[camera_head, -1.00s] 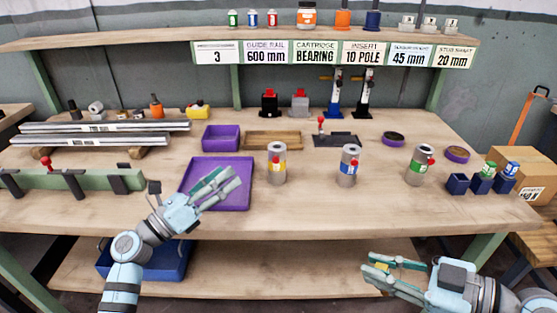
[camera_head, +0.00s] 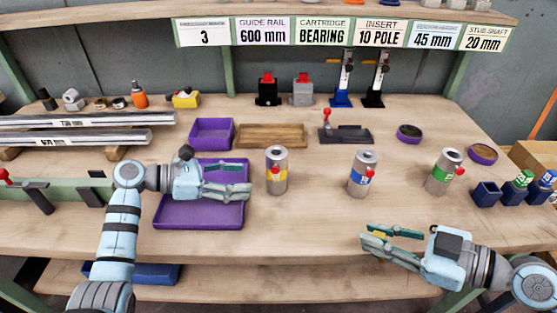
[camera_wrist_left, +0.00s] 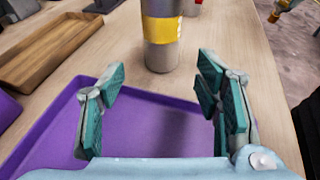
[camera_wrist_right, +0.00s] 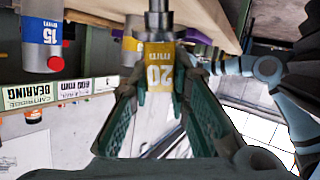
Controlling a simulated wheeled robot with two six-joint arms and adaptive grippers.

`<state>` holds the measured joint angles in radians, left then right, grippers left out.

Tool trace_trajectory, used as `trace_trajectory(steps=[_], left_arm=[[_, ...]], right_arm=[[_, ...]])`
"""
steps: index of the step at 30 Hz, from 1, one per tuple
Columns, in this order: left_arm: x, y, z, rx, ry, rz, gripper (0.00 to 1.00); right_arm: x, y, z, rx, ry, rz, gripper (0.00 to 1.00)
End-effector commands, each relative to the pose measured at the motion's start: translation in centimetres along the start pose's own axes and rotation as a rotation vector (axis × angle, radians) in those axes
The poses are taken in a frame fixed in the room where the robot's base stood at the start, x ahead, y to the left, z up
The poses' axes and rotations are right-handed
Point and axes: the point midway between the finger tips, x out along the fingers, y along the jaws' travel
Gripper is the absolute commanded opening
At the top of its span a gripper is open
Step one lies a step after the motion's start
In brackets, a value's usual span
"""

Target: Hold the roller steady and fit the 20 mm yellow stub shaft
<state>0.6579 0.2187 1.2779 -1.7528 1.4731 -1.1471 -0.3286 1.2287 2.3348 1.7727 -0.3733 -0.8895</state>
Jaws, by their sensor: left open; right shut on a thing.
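The roller with the yellow band (camera_head: 277,173) stands upright on the bench. In the left wrist view the roller (camera_wrist_left: 162,38) is beyond and between my fingertips. My left gripper (camera_head: 247,191) is open over the right side of the purple tray, pointing at the roller and apart from it. The stub shaft is hard to make out in the head view.
A blue-banded roller (camera_head: 363,174) and a green-banded roller (camera_head: 445,171) stand to the right. The purple tray (camera_head: 200,215) lies under my left gripper. A wooden tray (camera_head: 270,136) is behind the yellow-banded roller. The bench front between the rollers and the edge is clear.

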Motion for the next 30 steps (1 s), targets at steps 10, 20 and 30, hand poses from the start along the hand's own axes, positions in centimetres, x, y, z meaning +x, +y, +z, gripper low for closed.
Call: trace_trajectory(steps=[10,20,30], left_arm=[[6.5,-0.1,-0.4,0.001,-0.004,-0.001,0.58],[9.3,0.0,0.0,-0.001,-0.002,-0.001,0.58],[9.2,0.0,0.1,-0.001,-0.002,0.0,0.32]], right_arm=[[0.7,-0.3,1.8,-0.001,0.001,-0.001,0.0],[1.1,-0.6,3.3,0.0,0.001,0.001,0.0],[1.0,-0.6,3.2,0.0,0.001,0.001,0.0]])
